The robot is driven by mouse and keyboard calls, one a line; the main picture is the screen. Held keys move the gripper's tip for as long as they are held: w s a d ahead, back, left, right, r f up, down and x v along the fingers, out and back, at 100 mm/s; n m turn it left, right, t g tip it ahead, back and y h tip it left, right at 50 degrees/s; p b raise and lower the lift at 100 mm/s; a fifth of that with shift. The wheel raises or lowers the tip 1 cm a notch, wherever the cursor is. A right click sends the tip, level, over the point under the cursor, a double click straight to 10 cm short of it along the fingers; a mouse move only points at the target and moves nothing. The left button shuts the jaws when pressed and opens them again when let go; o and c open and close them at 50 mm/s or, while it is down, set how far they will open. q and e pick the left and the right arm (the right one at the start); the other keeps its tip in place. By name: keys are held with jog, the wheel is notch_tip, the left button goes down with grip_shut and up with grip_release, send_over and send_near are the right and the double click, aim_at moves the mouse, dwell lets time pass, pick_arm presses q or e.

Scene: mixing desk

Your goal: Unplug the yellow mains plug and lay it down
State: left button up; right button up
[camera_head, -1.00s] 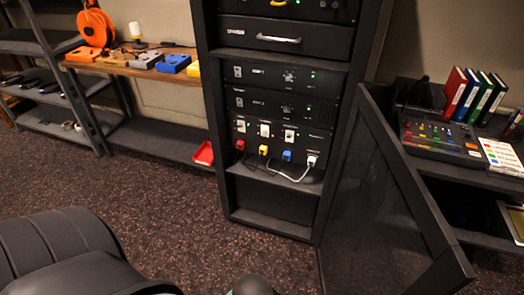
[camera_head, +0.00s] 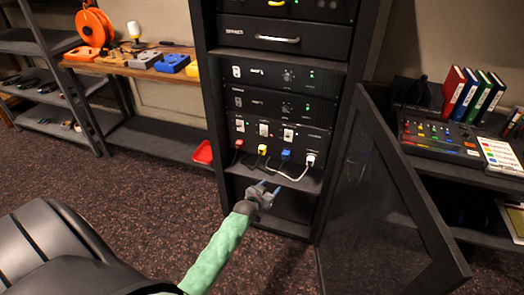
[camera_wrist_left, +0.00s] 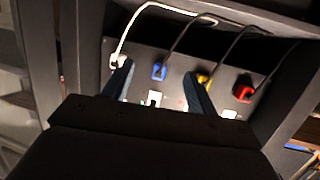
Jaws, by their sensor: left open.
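The yellow mains plug (camera_head: 262,149) sits in the lower panel of the rack, between a red plug (camera_head: 239,144) and a blue plug (camera_head: 286,154). It also shows in the left wrist view (camera_wrist_left: 203,79), close to the tip of one finger; I cannot tell if they touch. My left gripper (camera_head: 266,189) is open and empty, in front of and below the row of plugs. In the left wrist view its two fingers (camera_wrist_left: 157,82) are spread, with the blue plug (camera_wrist_left: 159,71) seen between them. My right gripper is not in view.
A white plug (camera_head: 310,159) with a white cable is at the row's right end. Cables hang over the shelf below. The open rack door (camera_head: 385,195) stands to the right.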

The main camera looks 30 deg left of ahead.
aim_at(261, 152)
pick_arm(q)
jog(key=w+a+r+n+t+y, duration=0.2)
jog(key=w+a, duration=0.3)
jog(key=a, duration=0.6)
jog(key=shift+w+r+n+y, duration=0.2)
jog(key=shift+r+n+y, duration=0.1)
jog(key=shift+r+y, duration=0.5)
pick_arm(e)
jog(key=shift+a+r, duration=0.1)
pick_arm(q)
jog(key=shift+f, duration=0.15)
jog(key=b+x, duration=0.3)
jog(key=x, duration=0.3)
jog(key=shift+w, duration=0.2)
jog(key=shift+b+x, duration=0.6)
jog(key=shift+x, duration=0.7)
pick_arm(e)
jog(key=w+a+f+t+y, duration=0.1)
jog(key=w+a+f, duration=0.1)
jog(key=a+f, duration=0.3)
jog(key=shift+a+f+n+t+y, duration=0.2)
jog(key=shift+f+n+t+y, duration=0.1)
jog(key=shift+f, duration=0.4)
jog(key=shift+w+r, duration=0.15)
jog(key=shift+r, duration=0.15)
